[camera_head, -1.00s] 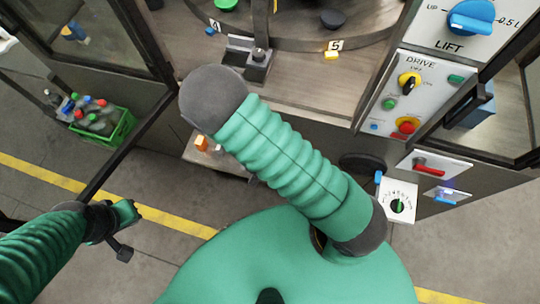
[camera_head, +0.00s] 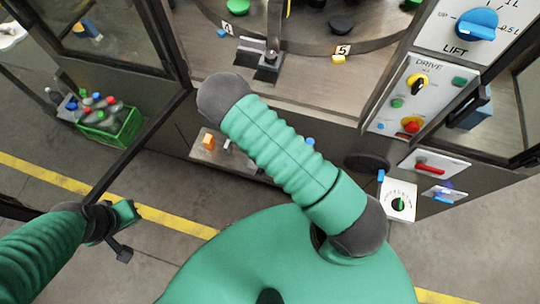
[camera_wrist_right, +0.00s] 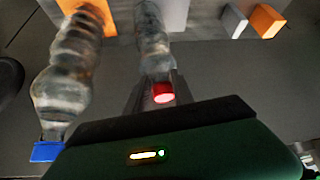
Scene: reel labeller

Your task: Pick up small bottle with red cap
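In the right wrist view a small clear bottle (camera_wrist_right: 153,45) has a red cap (camera_wrist_right: 163,92) pointing towards my right gripper (camera_wrist_right: 156,98). The gripper is right at the cap end; whether its fingers touch or grip the bottle is unclear. In the head view this gripper is hidden behind my right arm. A larger clear bottle (camera_wrist_right: 62,90) with a blue cap (camera_wrist_right: 46,151) lies left of it in the wrist view. My left gripper (camera_head: 130,212) is at the lower left of the head view, away from the bottles; its opening is unclear.
A low shelf (camera_head: 232,162) under the machine holds an orange block (camera_head: 208,140), also in the wrist view (camera_wrist_right: 267,20) beside a grey block (camera_wrist_right: 234,20). A green crate (camera_head: 112,132) of bottles stands left. Machine frame posts and a control panel (camera_head: 418,95) flank the front.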

